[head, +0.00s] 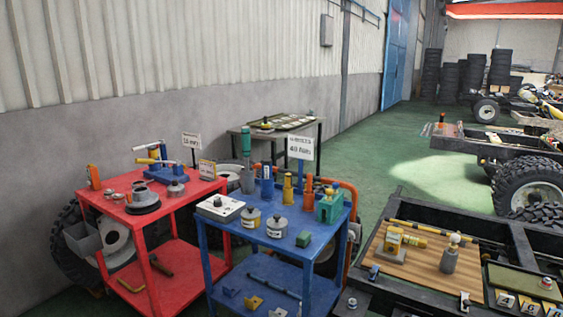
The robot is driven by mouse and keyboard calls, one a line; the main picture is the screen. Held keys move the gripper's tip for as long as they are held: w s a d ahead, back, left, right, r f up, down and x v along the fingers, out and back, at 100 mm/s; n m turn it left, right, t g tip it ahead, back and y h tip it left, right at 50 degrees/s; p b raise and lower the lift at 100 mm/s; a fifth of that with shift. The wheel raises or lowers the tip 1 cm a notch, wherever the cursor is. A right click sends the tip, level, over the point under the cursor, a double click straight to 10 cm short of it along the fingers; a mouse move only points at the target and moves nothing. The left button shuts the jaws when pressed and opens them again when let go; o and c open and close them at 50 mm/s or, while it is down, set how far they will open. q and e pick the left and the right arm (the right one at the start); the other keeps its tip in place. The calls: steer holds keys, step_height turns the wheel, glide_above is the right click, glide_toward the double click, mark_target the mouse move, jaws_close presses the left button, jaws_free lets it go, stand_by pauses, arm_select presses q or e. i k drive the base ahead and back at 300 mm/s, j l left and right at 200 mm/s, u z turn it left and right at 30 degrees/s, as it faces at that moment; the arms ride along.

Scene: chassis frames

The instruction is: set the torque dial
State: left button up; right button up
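A white box with small dark marks on top (220,207) lies at the left front of the blue cart (268,239). It may carry the torque dial, but it is too small to tell and no setting can be read. A white sign (301,148) on a blue post above this cart reads "40 Nm" on its lower line; its upper line is blurred. Neither of my grippers shows in the head view.
A red cart (172,205) with tools stands to the left, under a sign (191,140). A black chassis frame with a wooden board (408,262) is at the lower right. Green floor (395,180) lies open behind the blue cart. A dark table (313,130) stands by the wall.

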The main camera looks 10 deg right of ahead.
mark_target(217, 202)
steer(key=i+z, duration=0.15)
steer(key=z, duration=0.25)
steer(key=i+j+z, duration=0.15)
steer(key=z, duration=0.3)
steer(key=i+j+z, duration=0.3)
steer(key=j, duration=0.35)
steer(key=i+j+z, duration=0.15)
steer(key=j, duration=0.25)
steer(key=i+j, duration=0.2)
steer(key=j, duration=0.15)
steer(key=i+j+z, duration=0.1)
steer(key=i+j, duration=0.25)
steer(key=j, duration=0.3)
